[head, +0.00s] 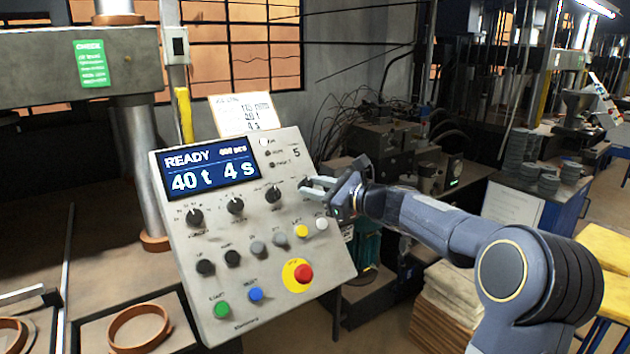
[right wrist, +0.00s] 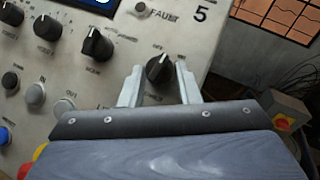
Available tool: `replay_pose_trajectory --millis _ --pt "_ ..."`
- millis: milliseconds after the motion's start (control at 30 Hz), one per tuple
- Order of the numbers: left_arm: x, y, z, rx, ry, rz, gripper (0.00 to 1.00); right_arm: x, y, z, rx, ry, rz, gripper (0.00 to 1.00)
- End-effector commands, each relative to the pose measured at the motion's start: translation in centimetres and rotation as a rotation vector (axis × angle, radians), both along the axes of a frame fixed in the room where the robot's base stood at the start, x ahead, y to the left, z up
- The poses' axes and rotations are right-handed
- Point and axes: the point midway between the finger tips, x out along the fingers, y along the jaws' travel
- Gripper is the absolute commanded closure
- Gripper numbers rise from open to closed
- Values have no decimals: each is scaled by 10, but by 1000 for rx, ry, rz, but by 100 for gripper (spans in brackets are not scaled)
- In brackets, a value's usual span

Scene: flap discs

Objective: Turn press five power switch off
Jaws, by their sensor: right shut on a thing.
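The press five control panel (head: 245,230) is a tilted light-grey box with a "5" at its upper right. Its power switch (right wrist: 159,70) is a black rotary knob below the "FAULT" lamp in the right wrist view. Small labels above it are too blurred to read surely. My right gripper (right wrist: 159,84) has one finger on each side of this knob and is shut on it. In the head view my right gripper (head: 308,188) reaches the panel's right edge and partly hides the knob. My left gripper is not in view.
The display (head: 212,170) reads "READY", "40 t 4 s". Other black knobs (head: 236,205) stand left of the switch. Coloured buttons and a red stop button (head: 303,273) on a yellow plate lie below. A paper sign (head: 245,113) stands behind the panel.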

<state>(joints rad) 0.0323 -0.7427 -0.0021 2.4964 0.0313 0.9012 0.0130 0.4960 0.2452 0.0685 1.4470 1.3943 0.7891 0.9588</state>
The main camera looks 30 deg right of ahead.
Motion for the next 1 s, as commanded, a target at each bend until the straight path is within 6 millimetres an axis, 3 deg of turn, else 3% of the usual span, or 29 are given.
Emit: replay_pose_trajectory --millis 600,1000 --pt "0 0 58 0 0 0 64 5 -6 7 -394 -28 336 93" --pt "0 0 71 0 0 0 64 6 -6 5 -498 -37 424 93"
